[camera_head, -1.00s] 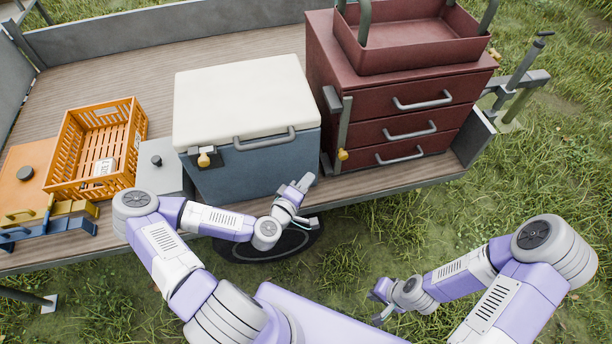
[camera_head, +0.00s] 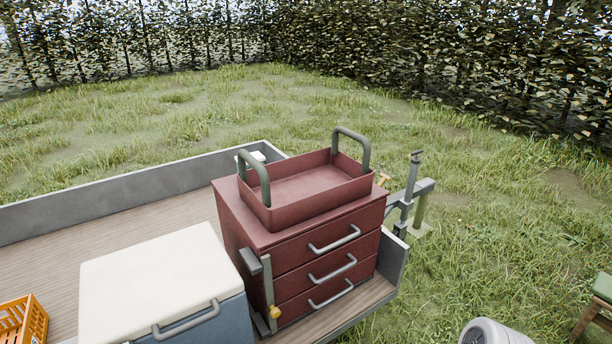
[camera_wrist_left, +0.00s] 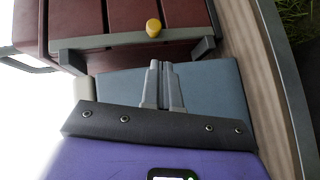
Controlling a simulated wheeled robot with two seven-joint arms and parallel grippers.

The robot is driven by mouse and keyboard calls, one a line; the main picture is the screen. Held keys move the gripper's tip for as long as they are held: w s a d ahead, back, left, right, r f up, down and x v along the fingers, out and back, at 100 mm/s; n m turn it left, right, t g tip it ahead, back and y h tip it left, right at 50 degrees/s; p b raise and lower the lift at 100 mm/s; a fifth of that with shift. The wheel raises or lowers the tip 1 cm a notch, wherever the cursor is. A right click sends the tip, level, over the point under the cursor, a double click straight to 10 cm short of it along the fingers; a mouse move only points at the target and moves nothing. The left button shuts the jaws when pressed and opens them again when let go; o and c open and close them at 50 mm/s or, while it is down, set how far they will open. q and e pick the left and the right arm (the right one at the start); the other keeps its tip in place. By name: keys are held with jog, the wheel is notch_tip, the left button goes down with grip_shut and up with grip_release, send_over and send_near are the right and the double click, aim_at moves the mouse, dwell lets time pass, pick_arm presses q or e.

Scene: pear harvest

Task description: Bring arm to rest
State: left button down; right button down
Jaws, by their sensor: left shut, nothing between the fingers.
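My left gripper (camera_wrist_left: 160,82) shows only in the left wrist view. Its two grey fingers are together with nothing between them. They point toward the red drawer cabinet, in front of the blue-grey wall of the cooler box (camera_wrist_left: 215,88). I cannot tell how far they are from either. In the head view my left arm is out of frame. Only a grey rounded joint of my right arm (camera_head: 494,331) shows at the bottom right; the right gripper is not in view.
The red drawer cabinet (camera_head: 310,255) carries a red tray (camera_head: 314,190) with grey handles on the trailer. The white-lidded cooler (camera_head: 155,275) stands left of it, with an orange crate (camera_head: 20,320) further left. A green stool (camera_head: 602,288) stands at right. Grass surrounds the trailer; hedges stand behind.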

pick_arm(q)
jog(key=s+d+f+m+g+h, duration=0.4)
jog(key=s+d+f+m+g, duration=0.35)
jog(key=s+d+f, duration=0.35)
jog(key=s+a+f+m+g+y, duration=0.2)
jog(key=s+f+m+g, duration=0.1)
jog(key=s+g, duration=0.3)
jog(key=shift+a+f+g+y, duration=0.35)
jog(key=shift+f+g+y, duration=0.1)
jog(key=shift+g, duration=0.1)
jog(key=shift+s+m, duration=0.1)
jog(key=shift+m, duration=0.15)
